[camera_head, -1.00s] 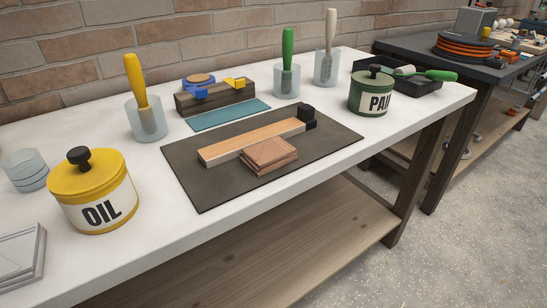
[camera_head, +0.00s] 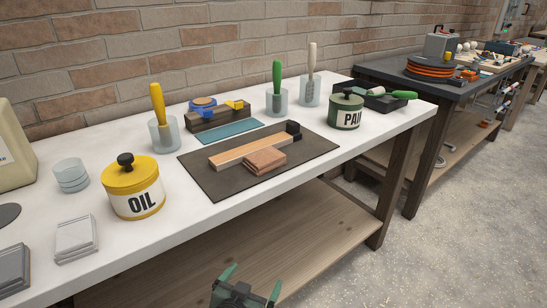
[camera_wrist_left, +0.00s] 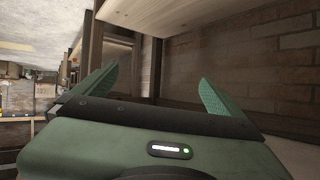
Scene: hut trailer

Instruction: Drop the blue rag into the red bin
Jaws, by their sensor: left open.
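My left gripper (camera_head: 246,288) shows at the bottom of the head view, in front of the workbench and low by its lower shelf. Its two green fingers are apart, with nothing between them. In the left wrist view the open fingers (camera_wrist_left: 158,88) also show empty, with a bench's wooden underside and brick wall beyond. I see no blue rag that I can make out and no red bin in either view. My right gripper is not in view.
The white workbench (camera_head: 110,228) carries a yellow OIL tin (camera_head: 134,190), a green PAINT tin (camera_head: 346,112), a dark mat (camera_head: 215,182) with wood pieces, and a flat teal piece (camera_head: 228,132). The lower shelf (camera_head: 300,215) looks bare. Speckled floor (camera_head: 440,250) is open at the right.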

